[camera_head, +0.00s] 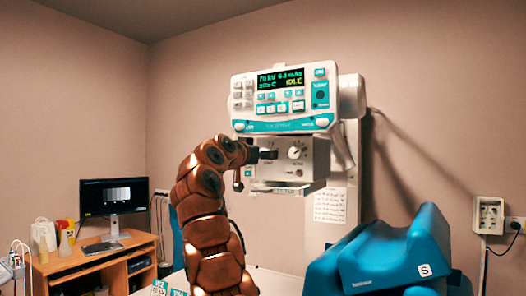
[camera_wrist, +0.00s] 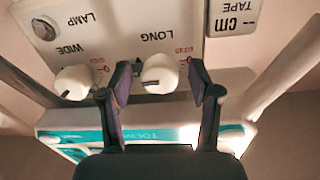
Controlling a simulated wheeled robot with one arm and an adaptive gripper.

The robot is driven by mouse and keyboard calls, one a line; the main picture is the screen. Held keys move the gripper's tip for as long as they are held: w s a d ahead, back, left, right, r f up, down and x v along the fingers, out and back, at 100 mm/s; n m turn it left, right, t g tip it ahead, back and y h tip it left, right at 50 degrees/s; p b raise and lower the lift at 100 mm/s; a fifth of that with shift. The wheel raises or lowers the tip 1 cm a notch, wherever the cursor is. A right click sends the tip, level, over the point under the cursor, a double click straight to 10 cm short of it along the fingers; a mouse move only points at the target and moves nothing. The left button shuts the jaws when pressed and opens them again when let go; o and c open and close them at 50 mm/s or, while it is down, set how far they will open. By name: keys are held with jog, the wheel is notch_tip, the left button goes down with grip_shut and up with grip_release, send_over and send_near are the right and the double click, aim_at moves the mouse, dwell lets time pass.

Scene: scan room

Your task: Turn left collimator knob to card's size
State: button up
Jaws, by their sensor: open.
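The collimator box (camera_head: 312,172) hangs under the console. Its left knob is hidden by my gripper (camera_head: 264,153) in the head view. The wrist view is upside down and shows this white knob (camera_wrist: 160,72), labelled LONG, between the fingertips of my gripper (camera_wrist: 160,82). The fingers are open, one on each side; I cannot tell whether they touch it. A dark pointer line on the knob points left in that view. The other knob (camera_wrist: 73,82), labelled WIDE, also shows in the head view (camera_head: 297,152). A white card (camera_head: 424,270) reading S is on the blue padded support.
The console (camera_head: 285,97) above reads IDLE. The blue padded support (camera_head: 390,250) stands at lower right. A sheet with several printed lines (camera_head: 330,205) hangs below the box. A desk (camera_head: 95,262) with a monitor (camera_head: 114,195) is at left. In the wrist view a TAPE cm label (camera_wrist: 236,16) sits beside LONG.

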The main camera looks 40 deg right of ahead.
jog(key=shift+c, duration=0.4)
jog(key=c, duration=1.1)
jog(key=shift+o, duration=0.2)
jog(key=shift+n, duration=1.8)
jog(key=o, duration=1.1)
jog(key=shift+o, duration=0.2)
jog(key=v, duration=1.2)
